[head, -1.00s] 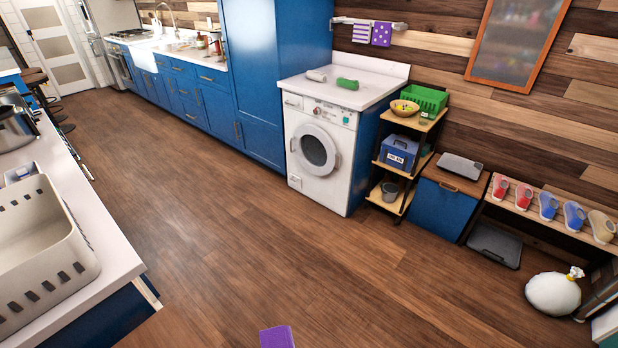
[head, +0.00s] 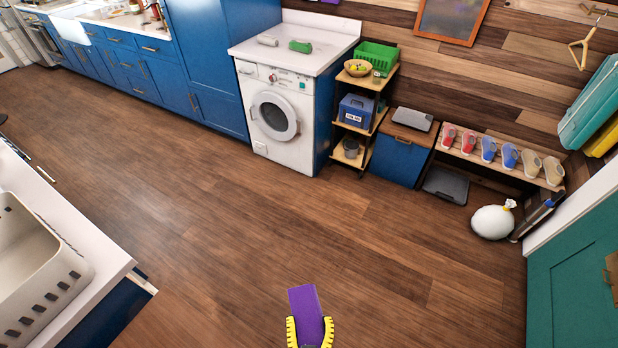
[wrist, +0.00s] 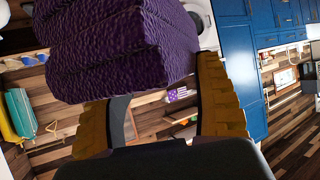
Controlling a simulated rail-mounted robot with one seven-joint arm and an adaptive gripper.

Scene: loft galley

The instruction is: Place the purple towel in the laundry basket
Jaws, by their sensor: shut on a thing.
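The purple towel (head: 307,308) is a folded block at the bottom middle of the head view. My gripper (head: 310,324), with yellow ridged fingers, is shut on it and holds it up in front of the floor. In the wrist view the towel (wrist: 120,55) shows its folded layers, held between the fingers. An off-white basket with slotted walls (head: 52,285), likely the laundry basket, sits on the white counter at the left edge of the head view. It is partly cut off, and the visible inside looks empty. The towel is well to its right, apart from it.
The white counter (head: 112,262) juts in at left. A washing machine (head: 285,120), a shelf cart (head: 352,130), a blue cabinet (head: 398,160) and a shoe bench (head: 500,160) line the far wall. A white bag (head: 491,222) and a teal door (head: 570,275) are at right. The middle floor is clear.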

